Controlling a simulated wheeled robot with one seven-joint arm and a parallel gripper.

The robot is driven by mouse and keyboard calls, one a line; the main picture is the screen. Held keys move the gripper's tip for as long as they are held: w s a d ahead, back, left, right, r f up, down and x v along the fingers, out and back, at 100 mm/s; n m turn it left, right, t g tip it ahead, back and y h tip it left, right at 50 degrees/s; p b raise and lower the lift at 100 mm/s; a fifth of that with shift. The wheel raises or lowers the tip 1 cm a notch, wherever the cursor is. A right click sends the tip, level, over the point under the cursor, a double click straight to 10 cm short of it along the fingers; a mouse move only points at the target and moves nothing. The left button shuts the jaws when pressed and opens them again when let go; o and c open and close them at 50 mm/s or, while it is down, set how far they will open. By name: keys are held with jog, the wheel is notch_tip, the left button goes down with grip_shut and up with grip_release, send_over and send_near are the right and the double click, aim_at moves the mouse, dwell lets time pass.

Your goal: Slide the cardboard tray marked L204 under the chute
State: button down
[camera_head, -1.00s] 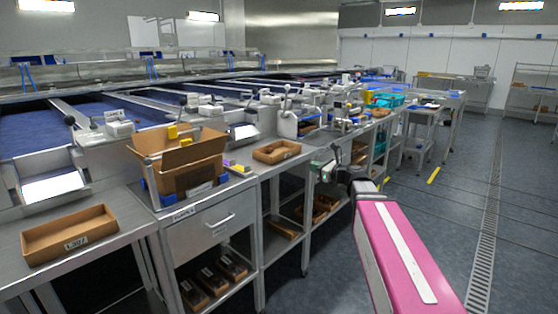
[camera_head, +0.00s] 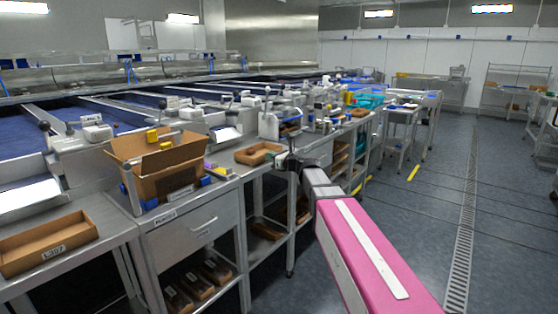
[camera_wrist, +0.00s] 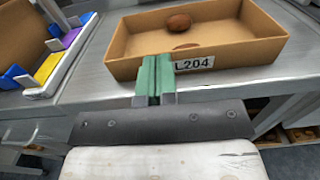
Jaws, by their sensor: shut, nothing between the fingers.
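The cardboard tray marked L204 (camera_wrist: 245,51) sits on the steel bench, its label on the front wall, and a brown date (camera_wrist: 179,22) lies inside. The tray also shows in the head view (camera_head: 258,159). My gripper (camera_wrist: 155,62) has green fingers, shut and empty, at the tray's front wall just left of the label. I cannot tell whether they touch it. In the head view my gripper (camera_head: 290,163) is at the tray's right, its fingers hard to make out. A sloped metal chute (camera_head: 224,134) stands behind and left of the tray.
A tall open cardboard box (camera_head: 165,185) stands left of the tray. Yellow and purple blocks (camera_wrist: 58,55) lie between them. Another tray, L307 (camera_head: 80,234), is at the far left. The bench front edge (camera_wrist: 100,98) is near my fingers. The floor at right is clear.

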aim_at(263, 161)
jog(key=shift+w+a, duration=0.4)
jog(key=shift+a, duration=0.15)
jog(key=shift+a, duration=0.1)
jog(key=x, duration=0.3)
jog(key=shift+w+a, duration=0.1)
jog(key=shift+w, duration=0.1)
jog(key=shift+s, duration=0.1)
